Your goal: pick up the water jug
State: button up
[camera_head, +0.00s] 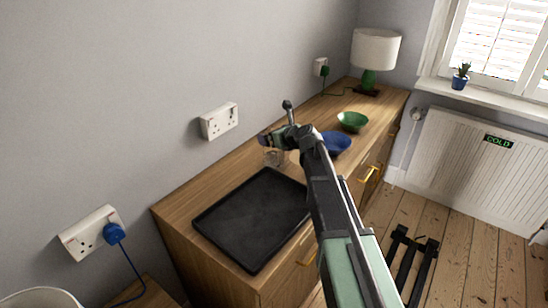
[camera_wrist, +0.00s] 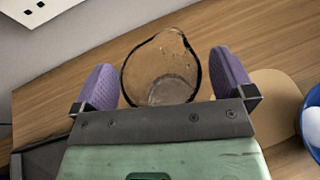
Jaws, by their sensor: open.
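The water jug (camera_wrist: 160,68) is clear glass with a dark rim and a spout. In the wrist view it stands on the wooden cabinet top between the two purple fingers of my gripper (camera_wrist: 163,88), with a gap on each side. The gripper is open, and its near edge hides the jug's lower part. In the head view the jug (camera_head: 275,157) is small and partly hidden below my gripper (camera_head: 268,140), behind the black tray.
A black tray (camera_head: 222,231) lies on the cabinet nearer the camera. A blue bowl (camera_head: 337,144), a green bowl (camera_head: 352,121) and a lamp (camera_head: 375,50) stand farther along. The wall with a socket (camera_head: 219,121) runs close behind.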

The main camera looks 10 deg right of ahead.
jog(key=c, duration=1.8)
jog(key=shift+o, duration=0.2)
jog(key=shift+r+p, duration=0.15)
jog(key=shift+p, duration=0.15)
